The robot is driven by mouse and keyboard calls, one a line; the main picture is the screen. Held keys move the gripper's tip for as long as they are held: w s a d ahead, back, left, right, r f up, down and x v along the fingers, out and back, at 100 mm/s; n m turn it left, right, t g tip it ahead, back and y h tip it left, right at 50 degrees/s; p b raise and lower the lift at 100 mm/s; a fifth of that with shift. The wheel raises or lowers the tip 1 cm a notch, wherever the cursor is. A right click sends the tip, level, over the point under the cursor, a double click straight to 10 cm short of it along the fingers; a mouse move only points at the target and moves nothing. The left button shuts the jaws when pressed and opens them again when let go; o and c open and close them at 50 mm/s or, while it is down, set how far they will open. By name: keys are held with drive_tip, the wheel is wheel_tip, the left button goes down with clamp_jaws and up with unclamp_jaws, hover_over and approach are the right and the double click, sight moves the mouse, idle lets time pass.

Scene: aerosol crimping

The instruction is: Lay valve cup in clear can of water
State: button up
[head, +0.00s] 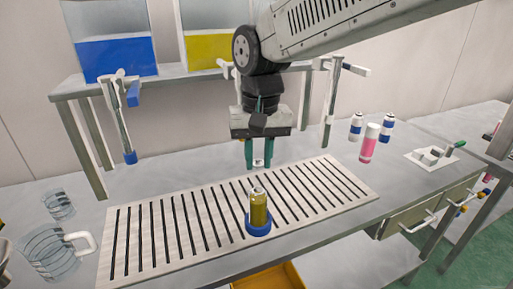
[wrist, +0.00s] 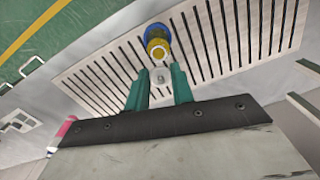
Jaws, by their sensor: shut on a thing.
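My gripper (head: 258,164) has its green fingers shut on a small pale valve cup (head: 258,162), held in the air above the slotted panel. The valve cup also shows between the fingertips in the wrist view (wrist: 160,77). A can with yellow content (head: 259,210) stands upright in a blue ring holder (head: 250,229), below and nearer the camera than my gripper. In the wrist view the can (wrist: 157,47) lies just beyond the fingertips, with a pale rim on top. The valve cup is apart from the can. No can of plainly clear water shows.
The pale slotted panel (head: 150,230) around the can is otherwise empty. Glass jugs (head: 50,258) stand at the left. Pink and blue-white cans (head: 369,143) stand at the right. A shelf (head: 180,82) bears blue and yellow tanks, with dispensing taps (head: 122,120) hanging from it.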

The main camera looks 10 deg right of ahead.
sight(259, 193)
drive_tip(key=shift+w+d+f, duration=0.1)
drive_tip(key=shift+w+f, duration=0.05)
drive_tip(key=shift+f, duration=2.75)
drive_tip(key=shift+s, duration=0.2)
drive_tip(key=o, duration=1.6)
drive_tip(key=shift+r, duration=3.5)
